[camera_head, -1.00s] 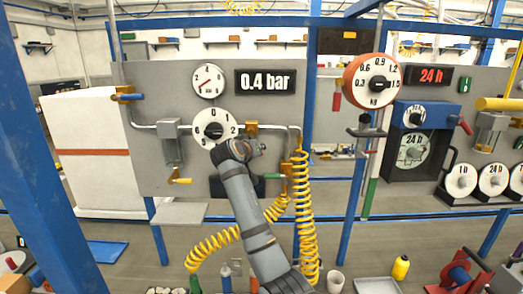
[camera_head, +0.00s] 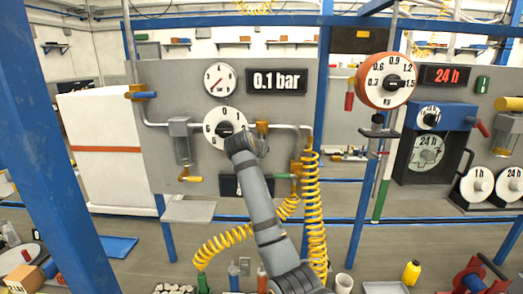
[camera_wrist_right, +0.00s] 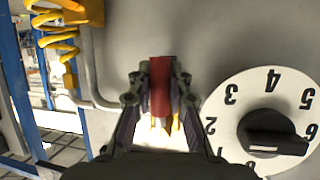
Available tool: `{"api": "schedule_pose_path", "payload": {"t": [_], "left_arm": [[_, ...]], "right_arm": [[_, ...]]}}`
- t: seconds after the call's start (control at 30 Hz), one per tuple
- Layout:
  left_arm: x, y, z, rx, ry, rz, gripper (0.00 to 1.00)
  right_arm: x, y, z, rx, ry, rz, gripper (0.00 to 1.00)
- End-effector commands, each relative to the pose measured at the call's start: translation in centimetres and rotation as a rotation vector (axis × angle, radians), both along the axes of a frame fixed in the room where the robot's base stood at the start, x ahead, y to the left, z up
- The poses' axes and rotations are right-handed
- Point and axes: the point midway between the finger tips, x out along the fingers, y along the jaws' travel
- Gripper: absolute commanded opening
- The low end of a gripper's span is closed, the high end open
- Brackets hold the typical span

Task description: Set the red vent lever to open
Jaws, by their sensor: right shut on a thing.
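My right gripper (camera_head: 248,143) is at the grey panel, just below and right of the white numbered dial (camera_head: 224,128) in the head view. In the right wrist view its fingers (camera_wrist_right: 160,88) are shut on a red lever grip (camera_wrist_right: 160,86). The dial with its black knob (camera_wrist_right: 273,134) stands beside the fingers there, apart from them. In the head view the gripper hides the gripped red lever. The lever's pivot and any open or shut marks cannot be made out. My left gripper is not in view.
Above the dial are a round gauge (camera_head: 219,79) and a display (camera_head: 277,81) reading 0.1 bar. A coiled yellow hose (camera_head: 315,215) hangs right of my arm. Another red handle (camera_head: 349,101) hangs below the red-rimmed dial (camera_head: 387,80). A blue post (camera_head: 165,225) stands left.

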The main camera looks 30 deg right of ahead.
Motion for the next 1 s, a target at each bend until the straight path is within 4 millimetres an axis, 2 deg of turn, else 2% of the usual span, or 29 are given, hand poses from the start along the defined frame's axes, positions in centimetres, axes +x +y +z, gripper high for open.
{"api": "schedule_pose_path", "payload": {"t": [0.2,0.23,0.4,0.77,0.87,1.0], "left_arm": [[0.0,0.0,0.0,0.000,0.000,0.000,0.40],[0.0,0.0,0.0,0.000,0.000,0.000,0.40],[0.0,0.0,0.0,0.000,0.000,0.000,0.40],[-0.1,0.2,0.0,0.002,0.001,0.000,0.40],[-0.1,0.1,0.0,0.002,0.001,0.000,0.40],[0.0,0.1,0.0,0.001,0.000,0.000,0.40]], "right_arm": [[0.0,0.1,-0.1,0.003,0.000,0.001,0.00],[0.0,0.1,-0.1,0.003,0.000,0.001,0.19],[0.0,0.1,0.0,0.002,0.000,0.001,0.42],[-0.3,0.4,0.3,0.000,-0.003,0.001,0.42],[-1.4,1.5,0.8,0.002,-0.003,0.004,0.42],[-3.8,3.7,2.2,0.004,-0.004,0.004,0.42]]}}
